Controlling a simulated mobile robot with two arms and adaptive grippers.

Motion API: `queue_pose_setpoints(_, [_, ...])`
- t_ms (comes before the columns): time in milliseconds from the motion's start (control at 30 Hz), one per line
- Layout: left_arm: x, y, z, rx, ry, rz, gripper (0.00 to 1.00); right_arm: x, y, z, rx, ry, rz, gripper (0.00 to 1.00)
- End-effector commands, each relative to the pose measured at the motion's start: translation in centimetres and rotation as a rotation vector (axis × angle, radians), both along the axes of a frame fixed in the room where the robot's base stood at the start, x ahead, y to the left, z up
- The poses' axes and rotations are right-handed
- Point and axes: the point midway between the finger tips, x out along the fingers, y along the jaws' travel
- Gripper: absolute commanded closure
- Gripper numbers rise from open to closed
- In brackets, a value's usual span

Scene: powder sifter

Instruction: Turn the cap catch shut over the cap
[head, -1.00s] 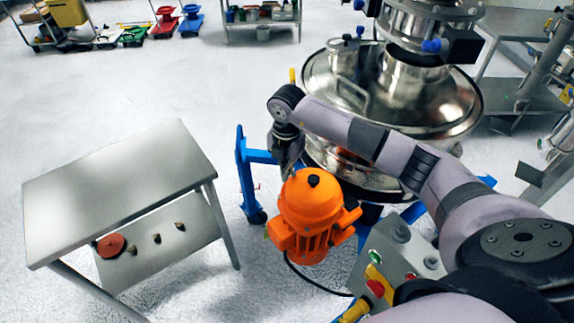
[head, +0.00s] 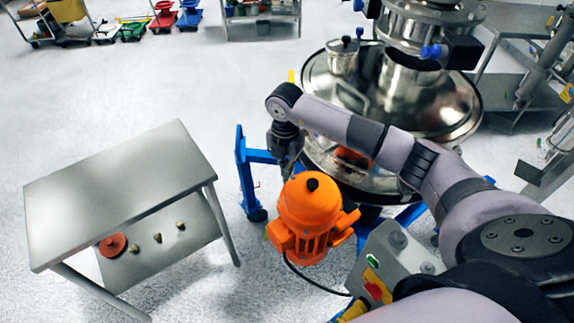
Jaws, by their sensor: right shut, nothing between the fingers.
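The steel sifter (head: 430,100) stands at the upper right, with a wide shiny domed lid. A small capped port (head: 343,57) with a dark knob rises from the lid's back left. I cannot make out the cap catch for certain at this size. My right arm reaches across the front of the sifter from the right. My right gripper (head: 288,168) points down at the sifter's left side, just behind the orange motor; it is shut and empty, its fingertips partly hidden by the motor. My left gripper is not in view.
The orange motor (head: 310,205) stands in front of the sifter, near a blue frame (head: 245,175). A grey control box (head: 390,265) is at the lower right. A steel table (head: 120,185) stands at left, with a red disc (head: 113,244) and small pieces on its lower shelf. Floor between is clear.

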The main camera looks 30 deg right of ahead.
Motion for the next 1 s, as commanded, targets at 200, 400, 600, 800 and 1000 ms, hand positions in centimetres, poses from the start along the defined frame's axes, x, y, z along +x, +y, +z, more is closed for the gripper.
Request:
queue_pose_setpoints(200, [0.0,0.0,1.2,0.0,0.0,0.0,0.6,0.1,0.0,1.8,0.002,-0.005,0.001,1.0])
queue_pose_setpoints(400, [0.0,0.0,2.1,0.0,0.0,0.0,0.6,0.2,0.1,3.1,0.002,-0.006,0.001,1.0])
queue_pose_setpoints(600, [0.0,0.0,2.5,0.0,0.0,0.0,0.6,0.2,0.1,3.7,0.002,-0.006,0.001,1.0])
queue_pose_setpoints(800, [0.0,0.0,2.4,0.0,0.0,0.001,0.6,0.2,0.1,3.7,0.002,-0.007,0.001,1.0])
queue_pose_setpoints(1000, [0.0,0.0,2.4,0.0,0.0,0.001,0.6,0.2,0.1,3.7,0.003,-0.006,0.002,1.0])
